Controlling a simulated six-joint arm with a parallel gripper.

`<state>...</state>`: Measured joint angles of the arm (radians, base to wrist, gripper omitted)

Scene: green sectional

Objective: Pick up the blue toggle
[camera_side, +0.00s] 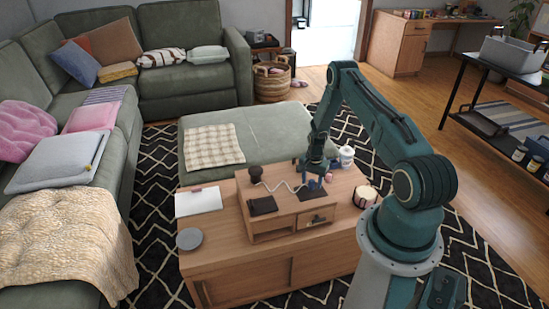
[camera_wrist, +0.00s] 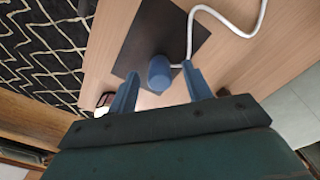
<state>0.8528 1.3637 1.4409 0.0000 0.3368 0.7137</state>
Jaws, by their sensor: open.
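The blue toggle (camera_wrist: 159,72) is a small rounded blue piece on a dark mat (camera_wrist: 150,38) in the wrist view. My gripper (camera_wrist: 159,75) is open, with one blue finger on each side of the toggle. I cannot tell whether either finger touches it. In the side view my gripper (camera_side: 313,177) points down over the right part of the low wooden stand (camera_side: 284,223). A bit of blue (camera_side: 315,185) shows under it there, partly hidden by the fingers.
A white cord (camera_wrist: 191,30) runs beside the toggle. On the stand are a dark knob (camera_side: 255,172) and a black pad (camera_side: 263,206). A white jar (camera_side: 346,155) and a dark round candle-like pot (camera_side: 365,196) stand to the right on the table. A white notebook (camera_side: 199,201) lies left.

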